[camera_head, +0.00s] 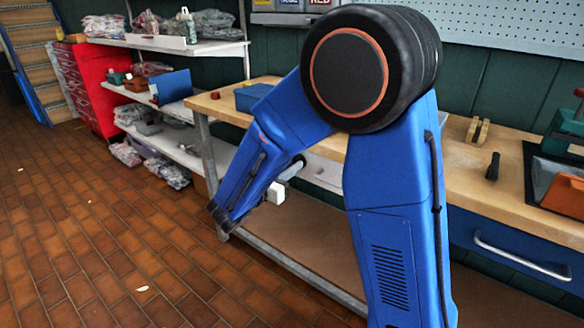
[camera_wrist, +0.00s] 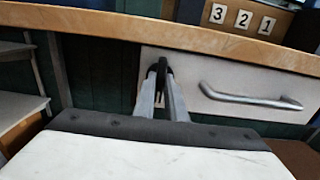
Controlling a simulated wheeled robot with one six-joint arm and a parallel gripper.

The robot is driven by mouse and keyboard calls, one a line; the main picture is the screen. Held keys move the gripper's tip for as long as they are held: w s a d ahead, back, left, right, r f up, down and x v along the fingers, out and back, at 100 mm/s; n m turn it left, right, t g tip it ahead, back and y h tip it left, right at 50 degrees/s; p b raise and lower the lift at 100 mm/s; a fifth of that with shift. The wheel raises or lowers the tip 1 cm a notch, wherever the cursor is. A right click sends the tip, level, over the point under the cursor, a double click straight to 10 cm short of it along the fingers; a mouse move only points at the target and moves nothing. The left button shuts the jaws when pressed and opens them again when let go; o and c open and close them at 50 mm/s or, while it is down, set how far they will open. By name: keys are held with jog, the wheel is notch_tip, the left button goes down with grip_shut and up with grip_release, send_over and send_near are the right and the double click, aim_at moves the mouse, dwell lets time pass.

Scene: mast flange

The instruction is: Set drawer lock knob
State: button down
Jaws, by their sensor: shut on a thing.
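In the wrist view, my gripper (camera_wrist: 161,72) is at the left part of a pale drawer front (camera_wrist: 225,75), just under the wooden bench edge. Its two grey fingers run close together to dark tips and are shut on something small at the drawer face. I take it to be the lock knob, but the tips hide nearly all of it, so its angle cannot be read. The drawer's grey bar handle (camera_wrist: 250,98) is to the right of the fingers, apart from them. In the head view, my blue arm covers most of the drawer.
The wooden bench top (camera_head: 467,190) overhangs the drawer. A blue drawer with a bar handle (camera_head: 520,258) is at the right. Number plates 3, 2, 1 (camera_wrist: 243,19) stand behind the bench edge. Shelves (camera_head: 160,42) and a red cabinet (camera_head: 88,85) are at the left. The tiled floor is mostly open.

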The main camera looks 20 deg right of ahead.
dwell(0.4)
jog(key=c, duration=1.8)
grip_release()
jog(key=v, duration=1.7)
jog(key=shift+a, duration=0.15)
jog(key=shift+s, duration=0.1)
